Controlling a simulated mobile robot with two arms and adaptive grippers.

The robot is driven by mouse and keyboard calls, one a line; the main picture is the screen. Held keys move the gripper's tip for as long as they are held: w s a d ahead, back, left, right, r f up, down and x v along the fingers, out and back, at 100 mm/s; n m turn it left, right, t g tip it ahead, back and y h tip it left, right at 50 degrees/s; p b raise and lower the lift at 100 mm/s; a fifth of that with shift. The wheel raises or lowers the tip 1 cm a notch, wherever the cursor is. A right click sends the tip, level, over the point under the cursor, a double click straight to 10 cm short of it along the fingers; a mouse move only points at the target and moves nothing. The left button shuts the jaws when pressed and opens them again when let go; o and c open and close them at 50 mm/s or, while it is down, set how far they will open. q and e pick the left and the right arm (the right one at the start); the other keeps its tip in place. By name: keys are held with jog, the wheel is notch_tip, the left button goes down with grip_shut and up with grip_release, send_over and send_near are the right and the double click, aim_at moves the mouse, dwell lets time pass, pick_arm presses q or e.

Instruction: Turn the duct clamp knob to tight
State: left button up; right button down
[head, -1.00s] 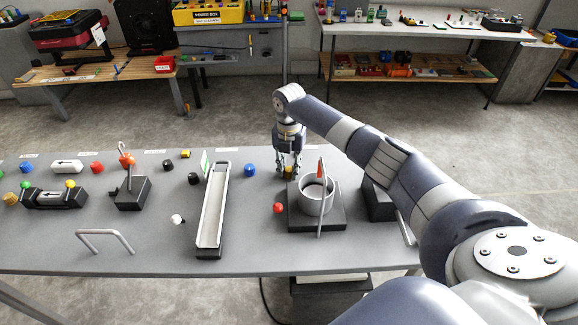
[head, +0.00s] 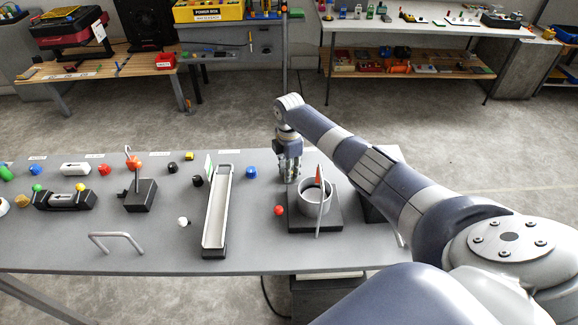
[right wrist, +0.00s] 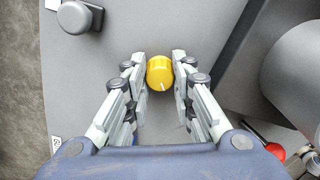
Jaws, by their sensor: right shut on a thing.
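The yellow knob (right wrist: 160,72) sits between the fingertips of my right gripper (right wrist: 160,75) in the right wrist view. It has a short white mark on its near side. In the head view my right gripper (head: 290,178) points down at the far left corner of a dark base plate (head: 300,222), and its fingers hide the knob. The right gripper is shut on the knob. The ring also shows in the right wrist view (right wrist: 296,65). My left gripper is not in view.
A red ball (head: 279,211) is left of the plate. A white channel (head: 217,215) and a blue knob (head: 251,173) stand farther left. A black post base (head: 141,196) and a grey handle (head: 117,236) are beyond. The table's front left is mostly clear.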

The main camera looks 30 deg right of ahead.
jog(key=m+p, duration=0.2)
jog(key=m, duration=0.4)
jog(key=shift+r+m, duration=0.15)
jog(key=shift+m, duration=0.15)
jog(key=m+p, duration=0.2)
jog(key=m, duration=0.4)
jog(key=m+p, duration=0.2)
jog(key=m, duration=0.4)
jog(key=shift+m, duration=0.3)
jog(key=m, duration=0.6)
jog(key=shift+p, duration=0.35)
jog(key=shift+m, duration=0.3)
jog(key=c, duration=1.3)
grip_release()
jog(key=shift+c, duration=0.2)
